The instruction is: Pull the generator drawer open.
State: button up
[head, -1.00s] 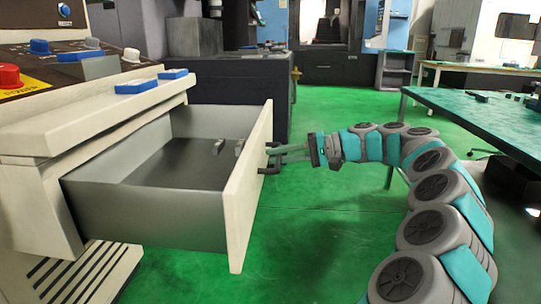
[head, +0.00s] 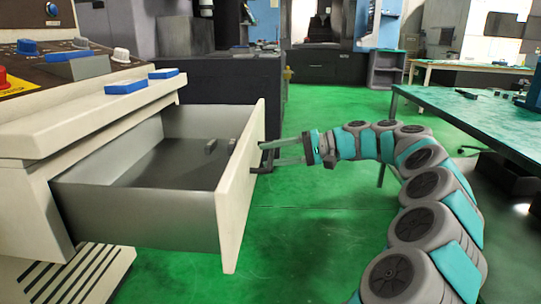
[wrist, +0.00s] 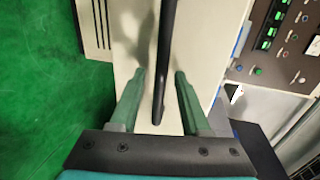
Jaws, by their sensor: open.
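The generator drawer (head: 140,213) stands well out of the cream cabinet (head: 35,190), with its inside showing. Its cream front panel (head: 241,195) faces right and carries a dark bar handle (head: 266,160). Small grey pieces (head: 222,146) lie inside the drawer. My gripper (head: 277,151) is at the handle, coming from the right. In the wrist view, its two fingers (wrist: 157,88) are apart, one on each side of the dark handle (wrist: 166,60), with gaps visible between fingers and bar. The drawer front (wrist: 200,50) lies behind the handle.
A control panel (head: 60,75) with knobs and blue blocks tops the cabinet. A green-topped table (head: 470,115) stands at the right, near my arm. A dark machine base (head: 225,95) stands behind the drawer.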

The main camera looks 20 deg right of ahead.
jog(key=v, duration=0.7)
jog(key=shift+d, duration=0.1)
